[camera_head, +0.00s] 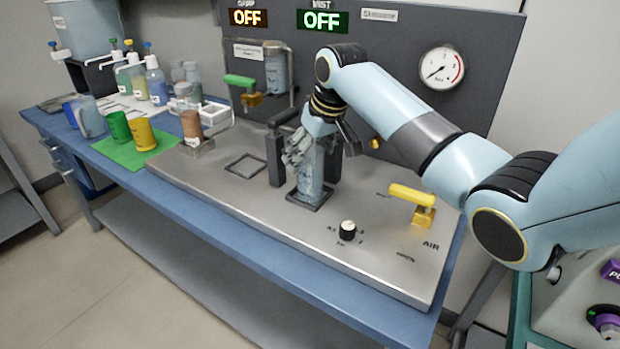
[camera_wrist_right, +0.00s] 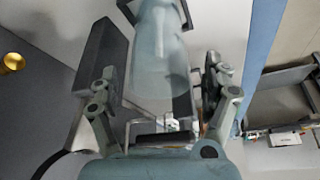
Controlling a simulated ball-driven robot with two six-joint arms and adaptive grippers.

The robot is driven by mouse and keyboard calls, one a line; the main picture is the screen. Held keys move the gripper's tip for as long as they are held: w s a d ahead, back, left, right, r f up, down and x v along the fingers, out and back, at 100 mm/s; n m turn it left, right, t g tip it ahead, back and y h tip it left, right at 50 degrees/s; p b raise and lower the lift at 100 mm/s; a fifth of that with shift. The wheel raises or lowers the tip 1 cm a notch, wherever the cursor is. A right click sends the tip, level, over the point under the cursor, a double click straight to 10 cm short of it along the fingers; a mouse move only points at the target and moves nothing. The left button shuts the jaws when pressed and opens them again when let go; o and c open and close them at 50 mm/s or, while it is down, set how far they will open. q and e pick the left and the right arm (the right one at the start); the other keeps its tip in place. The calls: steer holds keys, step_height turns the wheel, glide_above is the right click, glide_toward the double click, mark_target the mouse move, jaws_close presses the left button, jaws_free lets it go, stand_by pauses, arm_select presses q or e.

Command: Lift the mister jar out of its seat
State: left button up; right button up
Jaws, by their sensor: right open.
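The mister jar (camera_head: 311,178), a translucent pale blue-grey vessel, stands upright in its dark square seat (camera_head: 309,198) on the metal panel. Its upper part is hidden behind my right gripper (camera_head: 318,150) in the head view. My right gripper's fingers are open, one on each side of the jar. In the right wrist view, the jar (camera_wrist_right: 158,62) lies between the spread fingers of the gripper (camera_wrist_right: 160,95); I cannot tell whether either finger touches it. My left gripper is in neither view.
Dark posts (camera_head: 275,158) flank the jar. A yellow-handled AIR valve (camera_head: 412,197) and a black-and-white knob (camera_head: 347,230) stand in front and to the right. An empty square frame (camera_head: 246,166) lies left. Cups stand on a green mat (camera_head: 120,157). The MIST display (camera_head: 322,20) reads OFF.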

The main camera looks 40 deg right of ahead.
steer(key=shift+x, duration=0.85)
steer(key=shift+r, duration=0.1)
steer(key=shift+c, duration=0.7)
steer(key=c, duration=0.5)
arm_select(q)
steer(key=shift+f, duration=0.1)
arm_select(e)
jaws_close()
